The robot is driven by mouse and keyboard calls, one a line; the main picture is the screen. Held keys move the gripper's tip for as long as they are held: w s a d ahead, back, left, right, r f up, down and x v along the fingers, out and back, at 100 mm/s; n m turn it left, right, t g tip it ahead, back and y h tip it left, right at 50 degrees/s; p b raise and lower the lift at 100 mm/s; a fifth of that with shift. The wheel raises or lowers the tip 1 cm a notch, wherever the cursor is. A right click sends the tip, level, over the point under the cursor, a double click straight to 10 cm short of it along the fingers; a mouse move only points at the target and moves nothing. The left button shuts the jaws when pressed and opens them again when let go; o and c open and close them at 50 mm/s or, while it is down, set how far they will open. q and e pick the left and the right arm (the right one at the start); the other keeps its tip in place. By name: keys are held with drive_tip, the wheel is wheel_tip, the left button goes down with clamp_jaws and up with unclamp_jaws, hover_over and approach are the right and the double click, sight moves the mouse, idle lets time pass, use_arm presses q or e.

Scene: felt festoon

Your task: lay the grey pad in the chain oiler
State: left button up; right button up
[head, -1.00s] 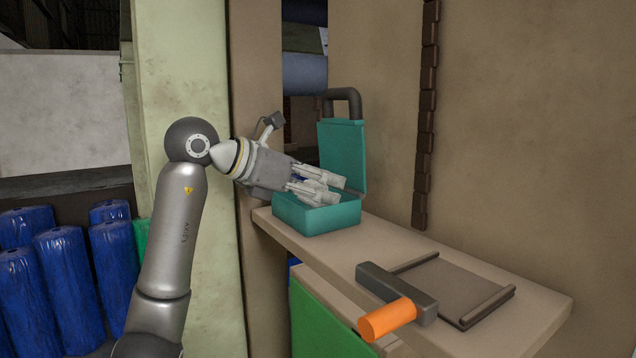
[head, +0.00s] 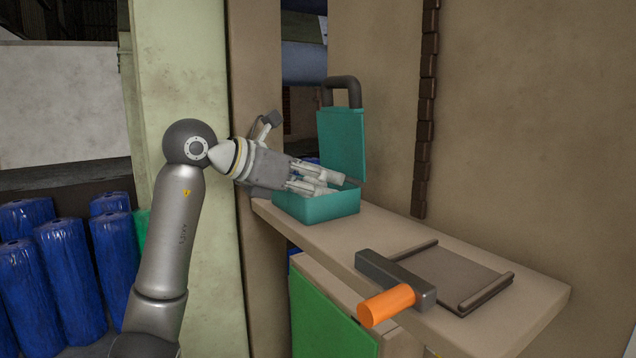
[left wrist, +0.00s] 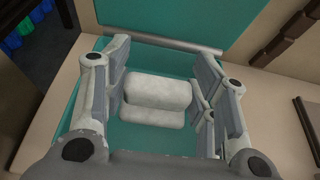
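A teal box (head: 318,208) with its lid (head: 341,143) raised stands at the far end of the shelf; I take it for the chain oiler. In the left wrist view a pale grey, rounded pad (left wrist: 157,91) lies between the fingers of the left gripper (left wrist: 163,85), over the teal interior. It shows two lobes. The fingers stand apart, close to its sides; I cannot tell whether they press on it. My right gripper is not in view.
On the beige shelf (head: 400,236) lie a dark block with an orange handle (head: 387,306) and a flat brown tray with raised edges (head: 455,275). A chain (head: 424,130) hangs on the wall. Blue rolls (head: 68,270) stand at left.

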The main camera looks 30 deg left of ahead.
use_arm(q)
drive_tip(key=o, duration=0.4)
drive_tip(key=shift+d+f, duration=0.2)
drive_tip(key=shift+f, duration=0.6)
drive_tip(key=shift+c, duration=0.2)
drive_tip(key=shift+r+p, duration=0.45)
drive_tip(key=shift+r, duration=0.1)
drive_tip(key=shift+s+a+r, duration=0.1)
drive_tip(key=shift+a+r, duration=0.1)
drive_tip(key=shift+s+a+r+b, duration=0.15)
drive_tip(key=shift+s+a+b, duration=0.55)
drive_tip(key=shift+b, duration=0.25)
drive_tip(key=r+b+v, duration=0.1)
drive_tip(key=b+v, duration=0.2)
drive_tip(key=v, duration=0.7)
drive_tip(key=shift+d, duration=0.25)
